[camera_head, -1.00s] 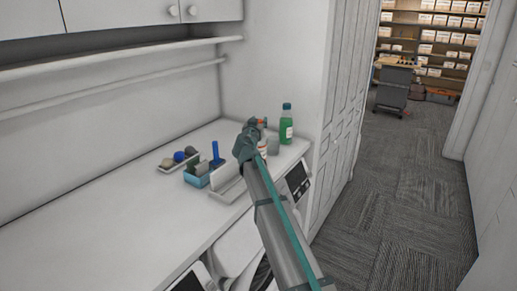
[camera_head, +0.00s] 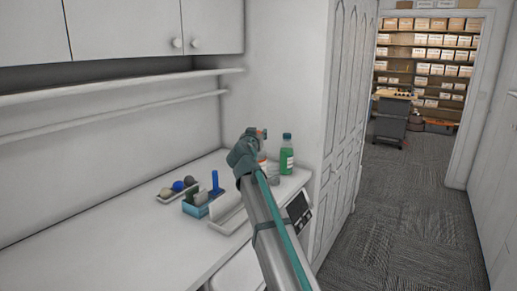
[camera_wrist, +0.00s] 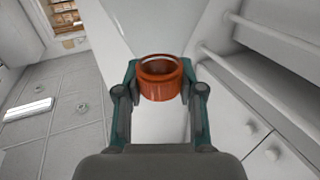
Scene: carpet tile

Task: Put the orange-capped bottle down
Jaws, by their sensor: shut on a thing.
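The orange-capped bottle shows its orange cap (camera_wrist: 160,82) between the two fingers of my gripper (camera_wrist: 160,92) in the wrist view. The gripper is shut on it. In the head view my gripper (camera_head: 250,146) is above the far right end of the white counter (camera_head: 120,240), with a bit of orange (camera_head: 264,134) at its tip. Part of the pale bottle body (camera_head: 262,160) shows just below it. My arm hides the rest, so I cannot tell whether its base touches the counter.
A green bottle (camera_head: 287,158) stands just right of my gripper near the counter's end wall. A greyish cup (camera_head: 273,172) is beside it. A blue caddy (camera_head: 196,206), a white tray (camera_head: 228,214) and a dish of small balls (camera_head: 168,196) stand left. The front-left counter is clear.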

